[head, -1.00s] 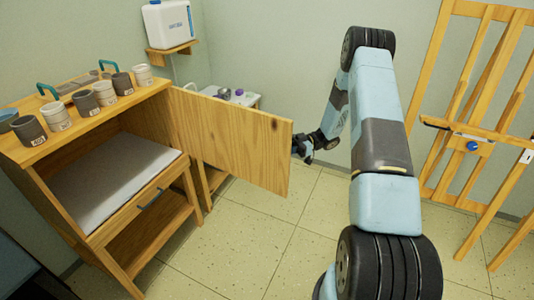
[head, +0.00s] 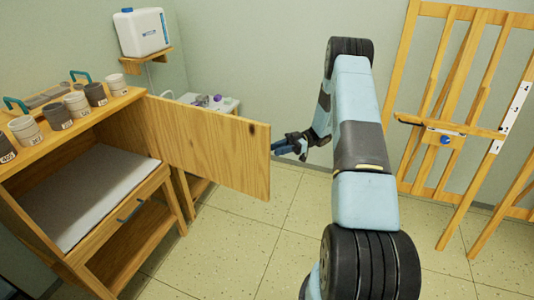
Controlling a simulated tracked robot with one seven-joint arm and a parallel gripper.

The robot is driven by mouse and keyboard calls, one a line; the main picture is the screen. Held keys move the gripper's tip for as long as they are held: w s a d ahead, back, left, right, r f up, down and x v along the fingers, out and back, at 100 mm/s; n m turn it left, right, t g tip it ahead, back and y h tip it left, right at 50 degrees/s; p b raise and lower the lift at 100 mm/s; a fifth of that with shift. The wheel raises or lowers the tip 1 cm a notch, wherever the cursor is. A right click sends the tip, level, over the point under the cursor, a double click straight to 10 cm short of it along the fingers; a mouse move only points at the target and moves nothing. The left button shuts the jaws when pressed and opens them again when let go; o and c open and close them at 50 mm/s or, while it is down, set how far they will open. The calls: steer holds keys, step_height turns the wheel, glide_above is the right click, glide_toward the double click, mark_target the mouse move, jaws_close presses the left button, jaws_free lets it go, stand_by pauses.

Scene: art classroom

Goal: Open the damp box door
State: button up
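The damp box (head: 137,120) is a wooden cabinet on the left in the head view. Its door (head: 215,150), a plain wooden panel, stands wide open and reaches out to the right from the cabinet's far side. The inside shows, with a pale grey slab (head: 85,196) on its floor. My gripper (head: 279,146) is at the door's free edge, just to its right in the picture.
Several labelled grey and white cups (head: 76,103) stand on the cabinet top. A drawer (head: 128,212) is below the opening. A wooden easel (head: 448,130) stands right; tiled floor between is clear.

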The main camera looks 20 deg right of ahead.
steer(key=v, duration=0.6)
steer(key=shift+d, duration=0.4)
